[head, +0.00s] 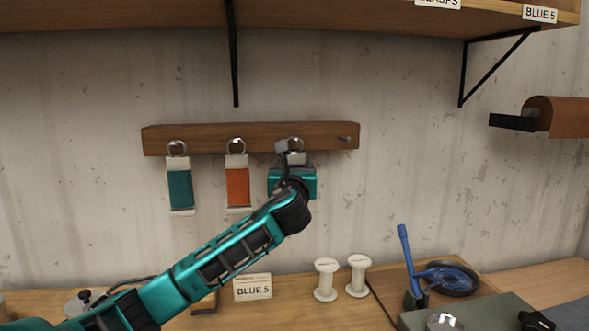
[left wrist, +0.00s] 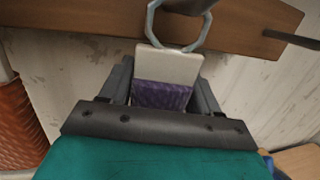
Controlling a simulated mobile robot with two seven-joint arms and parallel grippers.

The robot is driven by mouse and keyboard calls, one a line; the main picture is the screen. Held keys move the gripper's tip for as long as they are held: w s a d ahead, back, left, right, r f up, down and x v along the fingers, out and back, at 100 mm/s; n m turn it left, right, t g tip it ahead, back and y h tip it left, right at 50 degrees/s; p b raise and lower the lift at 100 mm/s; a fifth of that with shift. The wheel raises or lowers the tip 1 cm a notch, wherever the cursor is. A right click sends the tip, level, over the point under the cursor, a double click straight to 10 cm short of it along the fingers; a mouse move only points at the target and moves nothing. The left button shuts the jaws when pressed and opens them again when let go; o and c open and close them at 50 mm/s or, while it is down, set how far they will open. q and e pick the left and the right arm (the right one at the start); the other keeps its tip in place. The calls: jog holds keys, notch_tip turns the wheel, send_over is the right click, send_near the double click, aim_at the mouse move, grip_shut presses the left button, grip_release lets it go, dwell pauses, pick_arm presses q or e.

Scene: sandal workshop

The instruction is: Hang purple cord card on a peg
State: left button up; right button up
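The purple cord card (left wrist: 162,95) has a pale top and a metal ring (left wrist: 180,45). In the left wrist view it sits between the fingers of my left gripper (left wrist: 163,78), which look closed on its side edges. In the head view my left gripper (head: 293,165) is at the wooden peg rail (head: 205,135), and the ring (head: 297,144) shows at the third peg from the left. The ring appears to be around that peg, but the contact is not clear. My gripper hides most of the card. My right gripper is not in view.
A teal cord card (head: 180,188) and an orange cord card (head: 237,185) hang left of my gripper. A bare peg (head: 345,138) is at the rail's right end. White spools (head: 326,280) and a "BLUE 5" sign (head: 252,287) stand on the bench below.

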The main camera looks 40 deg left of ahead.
pick_arm(q)
jog(key=o, duration=0.5)
jog(key=shift+c, duration=0.2)
jog(key=b+v, duration=0.1)
jog(key=v, duration=1.2)
